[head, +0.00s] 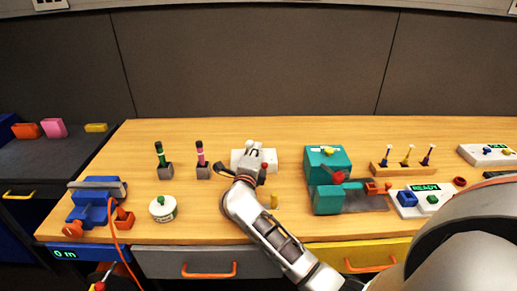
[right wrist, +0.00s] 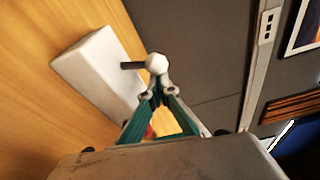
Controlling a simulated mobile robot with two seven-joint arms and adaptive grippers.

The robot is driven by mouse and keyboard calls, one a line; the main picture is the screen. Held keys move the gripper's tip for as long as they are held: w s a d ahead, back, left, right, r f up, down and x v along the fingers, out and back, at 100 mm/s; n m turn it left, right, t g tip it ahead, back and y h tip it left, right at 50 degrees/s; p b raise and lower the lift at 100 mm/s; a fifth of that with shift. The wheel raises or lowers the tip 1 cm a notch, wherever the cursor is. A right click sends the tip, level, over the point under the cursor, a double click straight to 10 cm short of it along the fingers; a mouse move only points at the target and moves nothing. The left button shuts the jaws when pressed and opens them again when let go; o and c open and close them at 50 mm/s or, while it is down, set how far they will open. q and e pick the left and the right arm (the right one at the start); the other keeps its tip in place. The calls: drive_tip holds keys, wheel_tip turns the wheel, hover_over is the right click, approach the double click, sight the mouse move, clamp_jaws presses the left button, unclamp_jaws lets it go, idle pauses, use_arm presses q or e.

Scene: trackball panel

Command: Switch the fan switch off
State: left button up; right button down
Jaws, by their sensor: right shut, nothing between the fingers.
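The fan switch is most likely the white box (head: 268,158) at the middle back of the table; nothing readable names it. In the right wrist view the box (right wrist: 92,68) carries a short dark lever with a white ball knob (right wrist: 157,63). My right gripper (head: 249,161) reaches over the box and hides part of it. In the right wrist view its green-sided fingers (right wrist: 156,92) are shut with nothing between them. The fingertips appear right at the knob; I cannot tell whether they touch it. My left gripper is not in view.
Two marker-like items in grey holders, one black-and-pink (head: 201,155), stand left of the box, with a round white container (head: 163,208) nearer the front. A teal machine (head: 326,165) stands close on the right. A small yellow piece (head: 273,201) lies beside my right arm.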

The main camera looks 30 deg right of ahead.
sight(247, 145)
drive_tip(key=shift+w+a+r+n+p, duration=0.15)
drive_tip(key=shift+a+r+n+p, duration=0.2)
drive_tip(key=shift+r+n+p, duration=0.35)
drive_tip(key=shift+w+a+r+n+t+p, duration=0.1)
drive_tip(key=shift+w+a+n+t+p, duration=0.15)
drive_tip(key=shift+n+p, duration=0.7)
drive_tip(key=n+p, duration=0.1)
drive_tip(key=a+n+p, duration=0.1)
drive_tip(key=n+p, duration=0.1)
drive_tip(key=shift+w+a+t+h, duration=0.2)
drive_tip(key=shift+w+t+h, duration=0.1)
drive_tip(key=shift+w+t, duration=0.05)
drive_tip(key=shift+w+a+n+p, duration=0.15)
drive_tip(key=shift+a+n+p, duration=0.15)
drive_tip(key=shift+n+p, duration=0.35)
drive_tip(key=shift+w+a, duration=0.15)
drive_tip(key=shift+a, duration=0.15)
